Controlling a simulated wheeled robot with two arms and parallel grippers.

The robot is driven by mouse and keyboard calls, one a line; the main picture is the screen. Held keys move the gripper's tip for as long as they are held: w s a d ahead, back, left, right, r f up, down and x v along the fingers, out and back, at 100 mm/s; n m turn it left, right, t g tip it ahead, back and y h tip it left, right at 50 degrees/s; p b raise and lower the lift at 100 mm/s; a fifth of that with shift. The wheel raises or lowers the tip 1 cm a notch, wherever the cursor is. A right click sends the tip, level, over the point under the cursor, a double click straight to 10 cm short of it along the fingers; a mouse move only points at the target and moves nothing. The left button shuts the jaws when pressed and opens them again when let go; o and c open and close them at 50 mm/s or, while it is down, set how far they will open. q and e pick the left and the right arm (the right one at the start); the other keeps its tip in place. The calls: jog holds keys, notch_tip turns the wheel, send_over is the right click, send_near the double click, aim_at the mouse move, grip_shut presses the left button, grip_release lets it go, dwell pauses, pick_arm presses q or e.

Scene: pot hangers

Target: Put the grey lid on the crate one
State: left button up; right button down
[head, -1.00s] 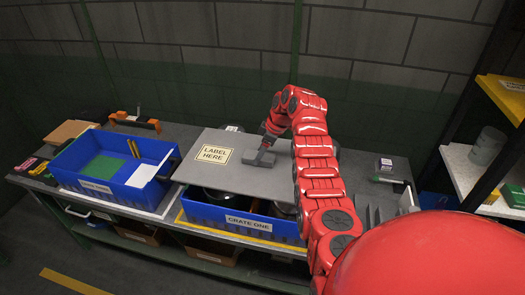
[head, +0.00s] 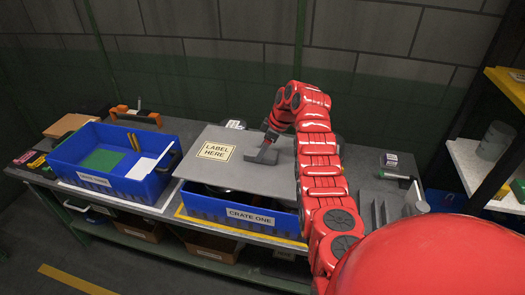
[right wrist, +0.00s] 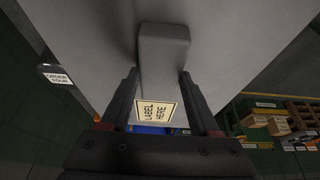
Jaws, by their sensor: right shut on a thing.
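The grey lid (head: 235,170) is a flat panel with a "LABEL HERE" sticker (head: 216,151) on its left part. It is over crate one (head: 250,217), a blue crate with its name on the front. A narrow gap under the lid's front edge shows dark round contents; whether the lid touches the rim elsewhere I cannot tell. My right gripper (head: 267,144) is shut on the lid's grey handle (head: 260,154). In the right wrist view, the handle (right wrist: 163,45) is at the fingers (right wrist: 158,82) above the lid's grey surface. My left gripper is out of view.
A second blue crate (head: 75,180) stands left of crate one, holding a green sheet and white paper. An orange-handled tool (head: 137,117) lies behind it. A shelf with a grey cylinder (head: 495,140) stands at the right. A wall rises behind the bench.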

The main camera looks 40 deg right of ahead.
aim_at(263, 164)
jog(key=shift+f+b, duration=1.05)
jog(key=shift+f, duration=0.7)
jog(key=shift+f+b, duration=0.55)
jog(key=shift+b, duration=0.15)
jog(key=shift+f+b, duration=0.75)
jog(key=shift+f, duration=0.3)
jog(key=shift+c, duration=0.2)
grip_release()
jog(key=shift+r, duration=0.1)
